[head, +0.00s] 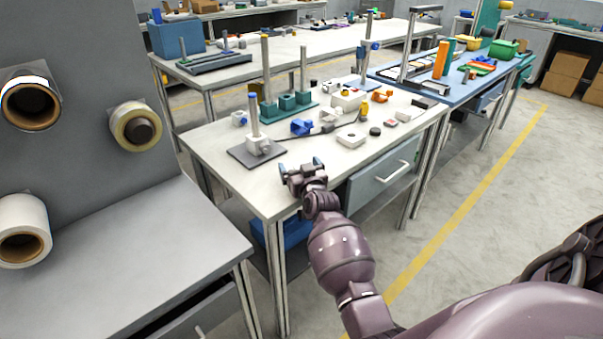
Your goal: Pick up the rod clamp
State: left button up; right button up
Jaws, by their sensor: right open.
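Several small fittings lie on the white worktable (225,165), and I cannot tell for certain which is the rod clamp. A blue clamp-like piece (301,127) lies near the middle of the table. My left gripper is out of view.
A teal base with upright rods (288,104) stands behind the blue piece. A drawer (382,170) is under the front edge. The front left tabletop is clear.

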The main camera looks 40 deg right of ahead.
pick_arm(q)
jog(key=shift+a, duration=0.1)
pick_arm(e)
jog(key=shift+c, duration=0.2)
jog(key=shift+r, duration=0.1)
jog(key=c, duration=1.1)
jog(key=shift+r+p, duration=0.3)
jog(key=shift+r, duration=0.1)
jog(key=shift+s+a+r+p, duration=0.1)
jog(key=shift+s+r+p, duration=0.1)
jog(key=shift+p, duration=0.1)
jog(key=p+v, duration=0.3)
jog(key=v, duration=0.3)
jog(key=shift+s+r, duration=0.15)
pick_arm(q)
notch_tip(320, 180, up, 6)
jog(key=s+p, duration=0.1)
jog(key=p, duration=0.3)
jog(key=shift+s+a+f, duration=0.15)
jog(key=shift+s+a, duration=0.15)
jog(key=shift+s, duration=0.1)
pick_arm(e)
jog(key=f+v, duration=0.1)
jog(key=v, duration=1)
jog(key=shift+a, duration=0.2)
